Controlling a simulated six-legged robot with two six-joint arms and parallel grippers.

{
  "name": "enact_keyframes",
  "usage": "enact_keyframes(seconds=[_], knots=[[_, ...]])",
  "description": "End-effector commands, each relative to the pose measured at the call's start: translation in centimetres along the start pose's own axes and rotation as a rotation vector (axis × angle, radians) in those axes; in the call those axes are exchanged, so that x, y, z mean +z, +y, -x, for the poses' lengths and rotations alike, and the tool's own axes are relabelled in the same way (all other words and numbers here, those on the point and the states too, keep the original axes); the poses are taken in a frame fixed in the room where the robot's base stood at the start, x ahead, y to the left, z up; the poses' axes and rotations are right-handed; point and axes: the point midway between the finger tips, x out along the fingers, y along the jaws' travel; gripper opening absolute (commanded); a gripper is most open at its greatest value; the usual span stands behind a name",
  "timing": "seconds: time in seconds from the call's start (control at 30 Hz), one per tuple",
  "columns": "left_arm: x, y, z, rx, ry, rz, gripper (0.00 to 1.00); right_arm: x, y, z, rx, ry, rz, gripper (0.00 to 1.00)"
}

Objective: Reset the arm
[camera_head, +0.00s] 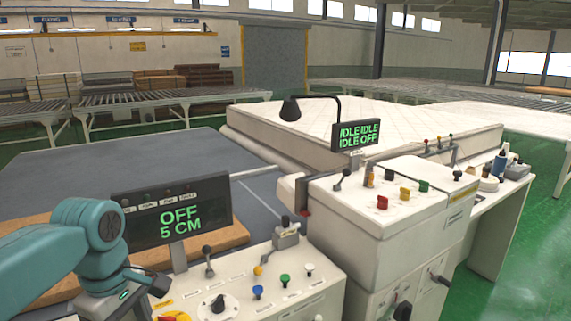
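My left arm, teal, comes in from the left and bends down in front of the near control panel. Its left gripper (157,286) is a small dark shape just above the panel's left part. I cannot tell whether its fingers are open or shut, or whether it touches anything. My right arm and gripper are out of view. The near control panel (240,268) has levers, coloured knobs and a black dial. Its display (180,218) reads "OFF" and "5 CM".
A second console (385,225) with coloured switches stands right of the near panel. Its screen (358,135) reads "IDLE IDLE IDLE OFF". A white mattress (400,118) lies behind. A grey table (95,165) is at left. Roller conveyors (165,96) run behind. Green floor is clear at right.

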Motion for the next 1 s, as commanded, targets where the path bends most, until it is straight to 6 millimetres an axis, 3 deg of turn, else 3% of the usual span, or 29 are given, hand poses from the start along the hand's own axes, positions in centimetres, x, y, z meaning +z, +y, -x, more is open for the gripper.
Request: enact_keyframes(seconds=[0.37,0.47,0.5,0.57,0.6,0.73,0.83,1.0], knots=[[2.9,3.8,-12.9,0.038,-0.094,-0.327,0.66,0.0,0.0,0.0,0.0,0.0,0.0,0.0],[4.6,3.8,-18.3,0.061,-0.137,-0.446,0.66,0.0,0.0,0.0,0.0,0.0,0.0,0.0],[5.6,3.6,-20.9,0.075,-0.157,-0.503,0.66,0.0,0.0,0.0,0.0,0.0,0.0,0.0],[7.3,2.6,-25.3,0.102,-0.192,-0.593,0.66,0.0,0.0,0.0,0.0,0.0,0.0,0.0],[8.6,1.7,-28.3,0.126,-0.213,-0.655,0.66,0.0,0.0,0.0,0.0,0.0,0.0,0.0],[12.8,-3.0,-36.1,0.205,-0.249,-0.833,0.66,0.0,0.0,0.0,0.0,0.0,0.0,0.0],[15.1,-6.9,-39.4,0.246,-0.242,-0.935,0.66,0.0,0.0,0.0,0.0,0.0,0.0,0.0],[17.0,-11.0,-41.5,0.274,-0.21,-1.04,0.66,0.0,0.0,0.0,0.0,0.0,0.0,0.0]])
